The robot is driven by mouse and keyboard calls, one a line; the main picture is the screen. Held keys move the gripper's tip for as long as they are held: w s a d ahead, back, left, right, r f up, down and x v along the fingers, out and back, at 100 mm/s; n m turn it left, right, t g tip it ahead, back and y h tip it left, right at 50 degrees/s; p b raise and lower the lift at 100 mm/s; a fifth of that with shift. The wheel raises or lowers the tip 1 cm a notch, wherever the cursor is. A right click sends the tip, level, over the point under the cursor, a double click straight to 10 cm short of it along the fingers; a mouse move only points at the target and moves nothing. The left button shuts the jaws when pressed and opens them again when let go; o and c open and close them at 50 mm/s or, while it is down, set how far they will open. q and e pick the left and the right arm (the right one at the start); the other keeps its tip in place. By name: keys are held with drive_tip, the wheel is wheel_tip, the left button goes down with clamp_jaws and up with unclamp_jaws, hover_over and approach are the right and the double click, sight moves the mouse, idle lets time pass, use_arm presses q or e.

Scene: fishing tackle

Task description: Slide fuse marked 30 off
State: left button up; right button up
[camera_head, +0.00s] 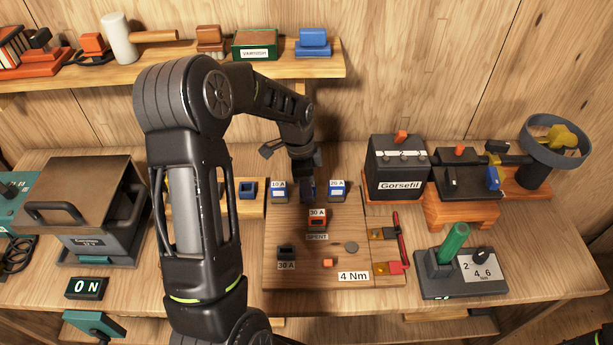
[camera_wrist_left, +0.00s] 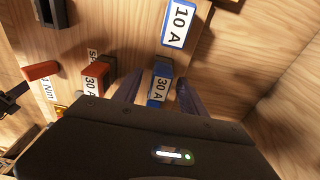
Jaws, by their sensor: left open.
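A blue fuse marked 30 A (camera_wrist_left: 160,86) stands on the wooden board (camera_head: 273,272). In the wrist view it lies between the two fingers of my left gripper (camera_wrist_left: 157,92), which is open around it. In the head view my left gripper (camera_head: 308,190) reaches down between the blue fuses marked 10 A (camera_head: 279,191) and 20 A (camera_head: 337,191), hiding most of the blue 30 A fuse. An orange fuse marked 30 A (camera_head: 317,217) sits in front, by a label reading SPENT (camera_head: 317,237). A black fuse marked 30 A (camera_head: 286,252) is at the board's front left.
A black battery box (camera_head: 397,172) stands right of the board. A torque stand with a green handle (camera_head: 452,243) is farther right. A grey metal box (camera_head: 92,205) stands left, and a loaded shelf (camera_head: 120,72) runs behind.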

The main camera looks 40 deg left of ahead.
use_arm(q)
clamp_jaws()
idle(0.6)
